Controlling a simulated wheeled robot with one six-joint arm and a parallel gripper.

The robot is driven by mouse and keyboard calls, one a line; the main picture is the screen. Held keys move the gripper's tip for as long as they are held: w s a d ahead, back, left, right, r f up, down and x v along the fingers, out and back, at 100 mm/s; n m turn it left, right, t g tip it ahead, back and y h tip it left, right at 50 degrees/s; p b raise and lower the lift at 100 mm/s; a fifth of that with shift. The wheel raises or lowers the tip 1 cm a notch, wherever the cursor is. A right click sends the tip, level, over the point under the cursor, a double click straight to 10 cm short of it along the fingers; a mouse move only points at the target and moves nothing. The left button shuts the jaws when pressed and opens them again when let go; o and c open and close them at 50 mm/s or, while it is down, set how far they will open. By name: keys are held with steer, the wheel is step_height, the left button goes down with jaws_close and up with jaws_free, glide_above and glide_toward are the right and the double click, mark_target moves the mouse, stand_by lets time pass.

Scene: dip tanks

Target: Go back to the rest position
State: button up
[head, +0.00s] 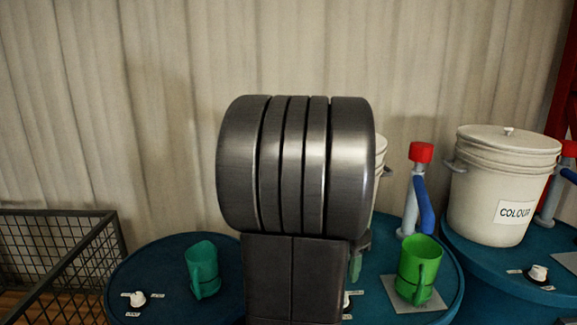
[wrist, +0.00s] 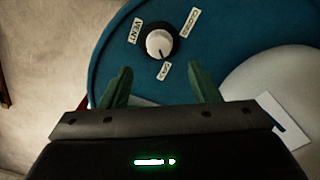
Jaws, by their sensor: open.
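My gripper (wrist: 162,87) is open in the wrist view, its two green fingers apart with nothing between them. A white knob (wrist: 160,43) on a black base lies just beyond the fingertips on the blue tank top (wrist: 112,55). Labels surround it, one reading VENT; its dark mark points to the lower label. In the head view my arm stands upright in the middle and hides most of my gripper and part of the middle tank top (head: 380,250).
A teal mug (head: 202,270) and another knob (head: 136,299) are on the left tank top. A green mug (head: 418,268) stands on a pale plate. A red-topped post (head: 421,153), a white COLOUR bucket (head: 500,190) and a third knob (head: 537,273) are right. A wire basket (head: 75,262) is left.

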steer(key=f, duration=0.8)
steer(key=shift+s+f, duration=0.2)
steer(key=shift+f, duration=0.15)
steer(key=shift+w+r+n, duration=0.1)
steer(key=shift+n, duration=1.1)
steer(key=n, duration=1.1)
steer(key=shift+n, duration=0.3)
steer(key=shift+n+t, duration=0.3)
steer(key=shift+n, duration=1.7)
steer(key=shift+s, duration=0.2)
